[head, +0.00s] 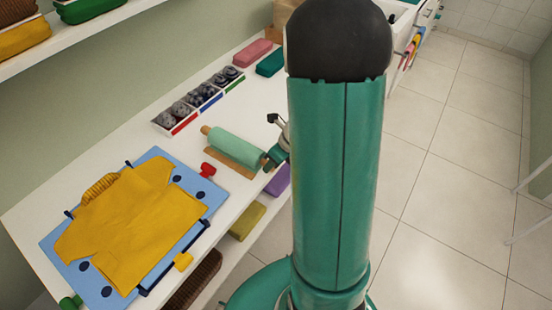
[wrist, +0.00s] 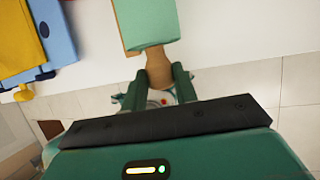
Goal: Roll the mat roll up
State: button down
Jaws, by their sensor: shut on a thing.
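The mat roll (head: 236,147) is a mint-green cylinder on a wooden core, lying on a small wooden board (head: 230,163) on the white shelf. In the wrist view the green roll (wrist: 147,22) is at the top, and its wooden end (wrist: 158,66) comes down between my fingers. My gripper (head: 272,160) is at the roll's right end in the head view. In the wrist view my gripper (wrist: 158,80) is shut on that wooden end. My arm hides part of the shelf behind it.
Left of the roll, a yellow shirt (head: 125,225) lies on a blue board (head: 60,240) with dark clips. A red peg (head: 208,169) stands between board and roll. Divided trays (head: 185,122) of dark rolled items lie behind. Open tiled floor (head: 430,200) is at the right.

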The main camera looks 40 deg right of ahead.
jog(key=shift+s+a, duration=0.25)
jog(key=shift+a, duration=0.6)
jog(key=c, duration=1.1)
grip_release()
jog(key=shift+a, duration=0.1)
jog(key=shift+d+r, duration=0.15)
jog(key=shift+d, duration=0.05)
jog(key=v, duration=1.3)
jog(key=shift+r, duration=0.25)
